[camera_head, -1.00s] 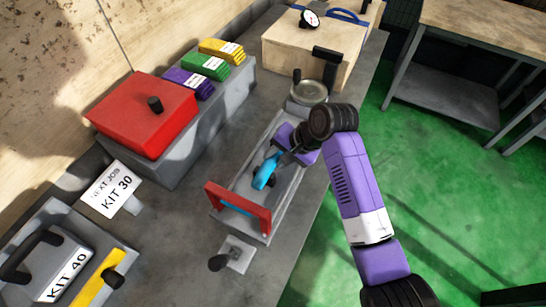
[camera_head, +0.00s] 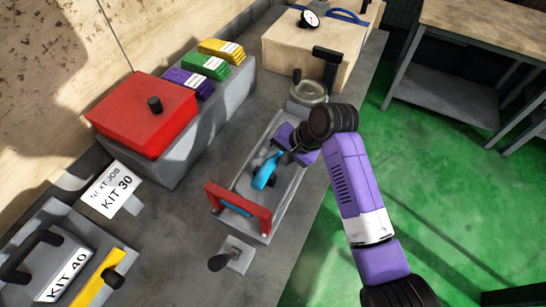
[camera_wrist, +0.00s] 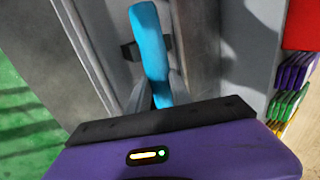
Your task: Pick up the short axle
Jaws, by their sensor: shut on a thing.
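A blue rod-like piece (camera_head: 264,174), which I take to be the short axle, is inside a long grey tray (camera_head: 284,212) with a red handle at its near end. My gripper (camera_head: 271,164) reaches into the tray from the far right and is shut on the blue piece. In the wrist view the blue piece (camera_wrist: 150,40) sticks out ahead from between the fingers of my gripper (camera_wrist: 158,92). A dark block (camera_wrist: 130,51) shows beside it. I cannot tell whether the piece still touches the tray or a support.
The red handle (camera_head: 238,209) crosses the tray, with more blue behind it. A red box (camera_head: 145,115) stands left on a grey block. A round glass-like dish (camera_head: 309,93) and a wooden crate (camera_head: 310,55) are at the far end. A small lever (camera_head: 222,261) stands near the front.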

